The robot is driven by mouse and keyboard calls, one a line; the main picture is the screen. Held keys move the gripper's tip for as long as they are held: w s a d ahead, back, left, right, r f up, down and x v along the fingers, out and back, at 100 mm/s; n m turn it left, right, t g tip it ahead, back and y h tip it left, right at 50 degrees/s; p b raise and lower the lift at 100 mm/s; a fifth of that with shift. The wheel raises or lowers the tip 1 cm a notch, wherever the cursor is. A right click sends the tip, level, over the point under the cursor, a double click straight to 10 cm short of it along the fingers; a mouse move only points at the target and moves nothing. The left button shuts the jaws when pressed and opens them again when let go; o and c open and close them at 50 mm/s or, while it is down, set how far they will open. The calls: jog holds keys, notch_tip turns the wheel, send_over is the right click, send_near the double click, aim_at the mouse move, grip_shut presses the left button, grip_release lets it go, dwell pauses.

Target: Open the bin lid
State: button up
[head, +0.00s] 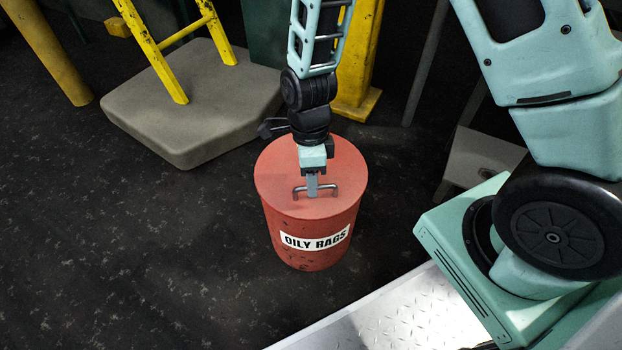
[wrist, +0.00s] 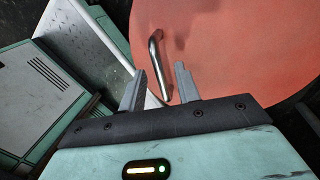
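The red bin (head: 310,245) stands upright on the dark floor with an "OILY RAGS" label on its front. Its round lid (head: 275,175) lies flat on top, closed; the lid fills much of the wrist view (wrist: 245,55). A metal bar handle (head: 299,194) is on the lid towards the front, and it also shows in the wrist view (wrist: 155,50). My gripper (head: 312,192) points down at the handle from above. In the wrist view, its two fingers (wrist: 159,72) are apart, with the handle bar between them and gaps visible. Any contact is hard to tell.
A grey block (head: 150,115) with a yellow ladder (head: 150,45) on it stands behind the bin at left. A yellow post (head: 355,70) is behind the bin. A metal tread plate (head: 400,315) lies in front at right. Dark floor at left is clear.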

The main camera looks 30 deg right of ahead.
grip_shut()
jog(key=shift+r, duration=0.1)
jog(key=shift+r, duration=0.1)
